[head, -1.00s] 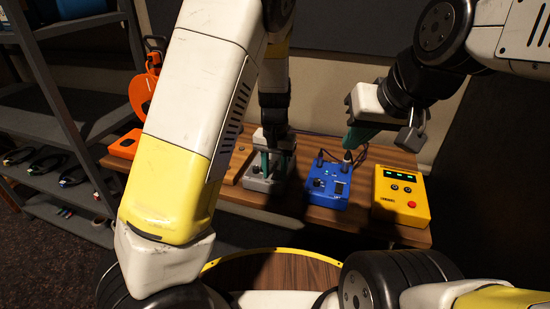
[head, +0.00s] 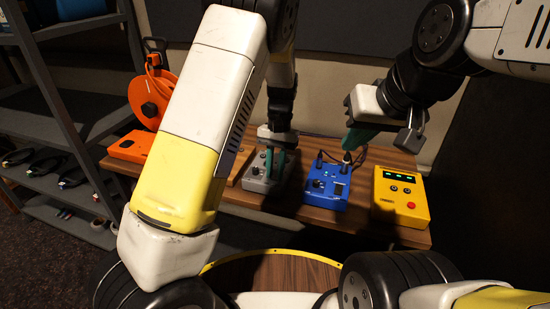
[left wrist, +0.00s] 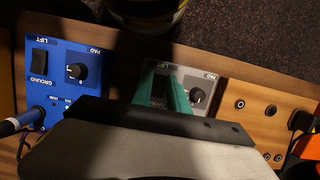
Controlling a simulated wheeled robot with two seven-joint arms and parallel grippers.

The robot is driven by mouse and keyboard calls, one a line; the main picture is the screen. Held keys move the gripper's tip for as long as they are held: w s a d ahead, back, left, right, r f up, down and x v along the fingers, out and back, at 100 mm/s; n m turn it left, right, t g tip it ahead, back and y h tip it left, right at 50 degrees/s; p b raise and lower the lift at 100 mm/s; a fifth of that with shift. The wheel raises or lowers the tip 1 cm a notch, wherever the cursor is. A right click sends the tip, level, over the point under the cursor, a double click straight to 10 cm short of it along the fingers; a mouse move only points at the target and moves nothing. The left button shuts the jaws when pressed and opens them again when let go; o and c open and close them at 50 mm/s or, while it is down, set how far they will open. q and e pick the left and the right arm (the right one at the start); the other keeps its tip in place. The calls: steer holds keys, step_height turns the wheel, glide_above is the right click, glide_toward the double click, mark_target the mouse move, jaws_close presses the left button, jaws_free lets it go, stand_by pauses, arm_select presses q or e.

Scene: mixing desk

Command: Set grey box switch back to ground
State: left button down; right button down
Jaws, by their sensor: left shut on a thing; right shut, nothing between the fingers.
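The grey box (head: 257,185) lies on the wooden desk, left of the blue box; it also shows in the left wrist view (left wrist: 205,82), with a PAD label and a round knob. My left gripper (head: 276,163) is over it, its green fingers close together on its top face. In the left wrist view these fingers (left wrist: 165,88) are shut beside the knob, on the box's switch. They cover the switch, so its position cannot be read. My right gripper (head: 351,144) is shut and empty above the back of the blue box, close to a plug.
The blue box (head: 327,187) has a knob, a black switch marked LIFT and GROUND, and cables. A yellow box (head: 401,195) with green lights stands at the right. An orange reel (head: 150,100) and grey shelves (head: 60,130) are at the left.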

mark_target(276, 174)
arm_select(q)
steer(key=c, duration=1.3)
jaws_free()
steer(key=shift+r, duration=0.1)
steer(key=v, duration=0.7)
steer(key=shift+w+r, duration=0.1)
steer(key=shift+r, duration=0.15)
steer(key=s+a+r+n+t+h, duration=0.2)
steer(key=s+a+r+t+h, duration=0.2)
steer(key=s+a+r, duration=0.65)
steer(key=s+a+r+t, duration=0.1)
steer(key=s, duration=0.2)
steer(key=s+a+r+t, duration=0.2)
steer(key=s, duration=0.2)
steer(key=s+a+r+n+t, duration=0.1)
steer(key=s+r+t, duration=0.1)
steer(key=s, duration=0.1)
steer(key=shift+s+a+y, duration=0.15)
steer(key=shift+s+y, duration=0.25)
